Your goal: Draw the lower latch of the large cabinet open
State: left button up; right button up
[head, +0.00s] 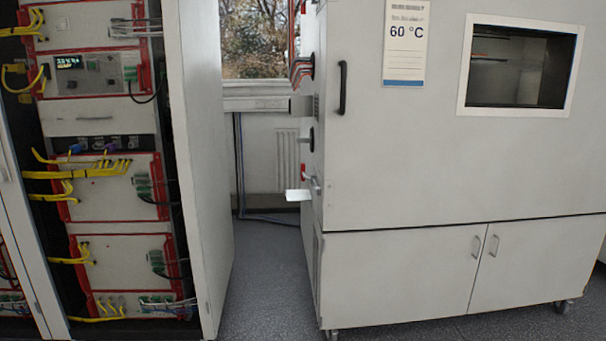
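The large cabinet (400,160) is the pale grey one at right, with a window and a "60 °C" label on its front. Its front door looks shut. At the left edge of the door, low down, is a small grey metal fitting (315,186) that looks like the lower latch. A red piece (303,172) and a flat white plate (298,195) are beside it on the cabinet's left side. It is too small to tell how the latch is turned. A black upright handle (342,88) is higher on the door. Neither gripper is in view.
An open rack (110,120) with red-edged modules and yellow cables stands at left, its pale side panel (205,150) facing the cabinet. A narrow strip of floor (265,270) lies between them. Two small lower doors (395,270) are under the cabinet, on castors (563,306).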

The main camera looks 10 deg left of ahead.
aim_at(303, 177)
jog(key=u, duration=0.3)
jog(key=i, duration=2.7)
jog(key=z, duration=0.55)
